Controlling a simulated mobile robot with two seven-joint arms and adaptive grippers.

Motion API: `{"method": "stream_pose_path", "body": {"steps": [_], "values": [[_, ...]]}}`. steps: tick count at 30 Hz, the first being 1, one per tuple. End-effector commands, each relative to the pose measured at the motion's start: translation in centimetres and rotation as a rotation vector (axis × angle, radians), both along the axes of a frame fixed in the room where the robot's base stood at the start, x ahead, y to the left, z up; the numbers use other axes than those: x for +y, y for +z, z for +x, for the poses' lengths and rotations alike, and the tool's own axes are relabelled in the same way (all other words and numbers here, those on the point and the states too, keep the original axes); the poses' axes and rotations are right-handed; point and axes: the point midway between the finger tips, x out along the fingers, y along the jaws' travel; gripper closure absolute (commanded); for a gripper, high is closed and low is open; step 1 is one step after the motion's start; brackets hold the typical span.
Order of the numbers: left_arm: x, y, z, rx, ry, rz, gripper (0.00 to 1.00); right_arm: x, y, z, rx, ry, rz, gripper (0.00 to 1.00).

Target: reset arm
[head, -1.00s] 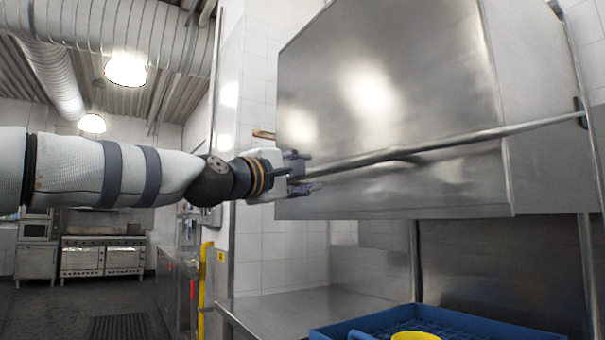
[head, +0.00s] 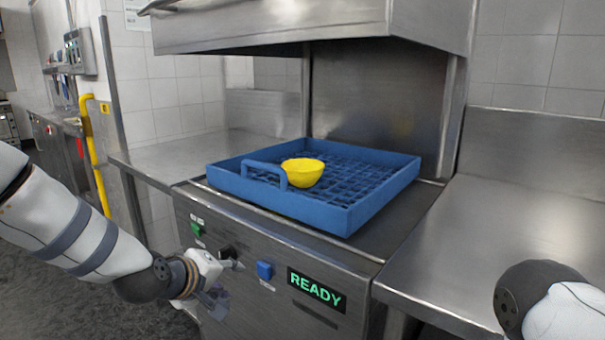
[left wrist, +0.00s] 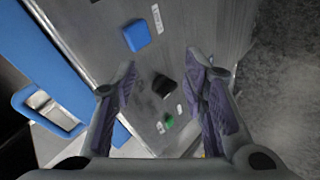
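My left gripper (head: 226,284) is in front of the steel dishwasher's control panel (head: 240,250), low in the head view. In the left wrist view its two purple-padded fingers (left wrist: 160,75) are spread apart with nothing between them. The panel's black knob (left wrist: 163,86), blue button (left wrist: 136,35) and green button (left wrist: 168,121) show beyond the fingers; I cannot tell whether the gripper touches the panel. A part of my right arm (head: 545,300) shows at the lower right of the head view. My right gripper is out of sight.
The dishwasher hood (head: 300,18) is raised. Under it lies a blue rack (head: 345,220) with a yellow bowl (head: 302,172). A green READY display (head: 316,289) is lit. Steel counters stand at left (head: 180,158) and right (head: 500,250). A yellow pipe (head: 93,155) stands left.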

Motion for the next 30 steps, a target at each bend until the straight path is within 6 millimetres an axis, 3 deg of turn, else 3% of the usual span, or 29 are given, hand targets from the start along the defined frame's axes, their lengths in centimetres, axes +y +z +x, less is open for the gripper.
{"method": "stream_pose_path", "body": {"steps": [1, 3, 5, 6, 8, 9, 12, 16, 18, 21, 30], "values": [[0.0, -4.3, -3.0, 0.076, -0.041, 0.058, 0.60, 0.0, 0.0, 0.0, 0.000, 0.000, 0.000, 0.60], [0.3, -9.6, -7.6, 0.175, -0.106, 0.139, 0.60, 0.0, 0.0, 0.0, -0.001, 0.000, 0.000, 0.60], [0.8, -13.6, -12.1, 0.262, -0.169, 0.205, 0.60, 0.0, 0.0, 0.0, -0.001, 0.000, 0.000, 0.60], [1.2, -16.0, -15.3, 0.321, -0.215, 0.248, 0.60, 0.0, 0.0, 0.0, -0.001, 0.000, 0.000, 0.60], [1.9, -19.1, -20.5, 0.411, -0.290, 0.306, 0.60, 0.0, 0.0, 0.0, -0.001, 0.000, 0.000, 0.60], [2.4, -20.7, -24.0, 0.471, -0.343, 0.342, 0.60, 0.0, 0.0, 0.0, -0.001, 0.000, 0.000, 0.60], [4.0, -23.4, -33.1, 0.620, -0.485, 0.422, 0.60, 0.0, 0.0, 0.0, -0.001, 0.000, 0.000, 0.60], [5.8, -24.1, -42.5, 0.772, -0.651, 0.488, 0.60, 0.0, 0.0, 0.0, -0.001, 0.000, 0.000, 0.60], [6.5, -23.8, -45.7, 0.823, -0.713, 0.506, 0.60, 0.0, 0.0, 0.0, -0.001, 0.000, 0.000, 0.60], [7.1, -23.4, -48.0, 0.861, -0.762, 0.518, 0.60, 0.0, 0.0, 0.0, -0.001, 0.000, 0.000, 0.60], [7.2, -23.4, -48.4, 0.867, -0.770, 0.520, 0.60, 0.0, 0.0, 0.0, -0.001, 0.000, 0.000, 0.60]]}}
